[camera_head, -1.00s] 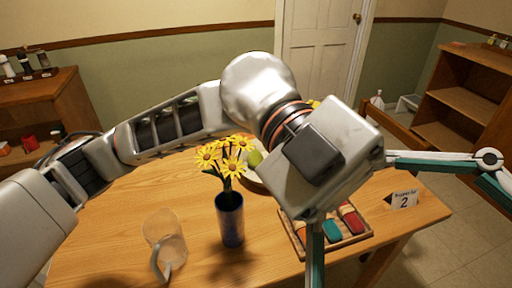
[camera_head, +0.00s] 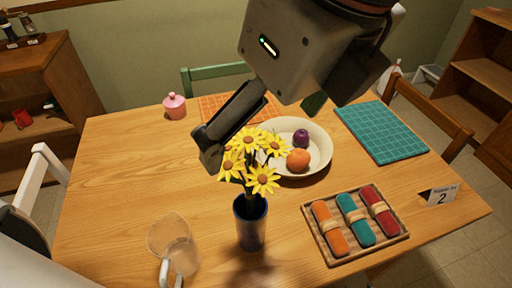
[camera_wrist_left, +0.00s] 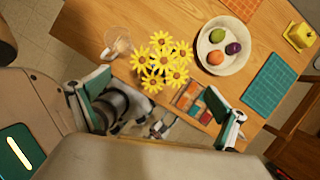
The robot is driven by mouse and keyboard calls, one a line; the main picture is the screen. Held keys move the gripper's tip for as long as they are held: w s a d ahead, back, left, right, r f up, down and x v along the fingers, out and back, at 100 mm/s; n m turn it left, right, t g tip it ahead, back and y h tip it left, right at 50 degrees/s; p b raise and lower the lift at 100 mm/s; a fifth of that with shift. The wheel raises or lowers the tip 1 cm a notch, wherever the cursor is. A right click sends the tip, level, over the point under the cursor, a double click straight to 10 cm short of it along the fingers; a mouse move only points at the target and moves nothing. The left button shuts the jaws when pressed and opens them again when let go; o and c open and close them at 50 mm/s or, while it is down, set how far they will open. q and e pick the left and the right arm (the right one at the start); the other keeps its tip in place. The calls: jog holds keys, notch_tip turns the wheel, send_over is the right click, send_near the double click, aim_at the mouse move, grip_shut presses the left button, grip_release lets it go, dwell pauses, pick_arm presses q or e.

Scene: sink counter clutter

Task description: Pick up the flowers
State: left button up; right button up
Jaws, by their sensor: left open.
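The yellow flowers (camera_head: 252,165) stand upright in a dark blue vase (camera_head: 250,224) on the wooden table. In the left wrist view, the flowers (camera_wrist_left: 163,62) lie ahead of and between the spread fingers (camera_wrist_left: 157,104), with nothing gripped. The vase is hidden under the blooms there. My right gripper is not in view.
A clear pitcher (camera_head: 172,245) stands left of the vase. A white fruit bowl (camera_head: 318,160) is close behind the flowers. A tray (camera_head: 393,245) of rolled napkins lies to the right, near a number card (camera_head: 440,195). The table's left side is mostly clear.

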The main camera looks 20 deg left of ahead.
aim_at(252, 142)
pick_arm(q)
jog(key=shift+w+a+r, duration=0.2)
jog(key=shift+a, duration=0.05)
jog(key=shift+w+a+f, duration=0.1)
jog(key=shift+f, duration=0.1)
jog(key=shift+x, duration=0.9)
jog(key=shift+w+b+x, duration=0.2)
jog(key=shift+b+x, duration=0.15)
jog(key=shift+x, duration=2.4)
jog(key=shift+a+r, duration=0.15)
jog(key=c, duration=1.2)
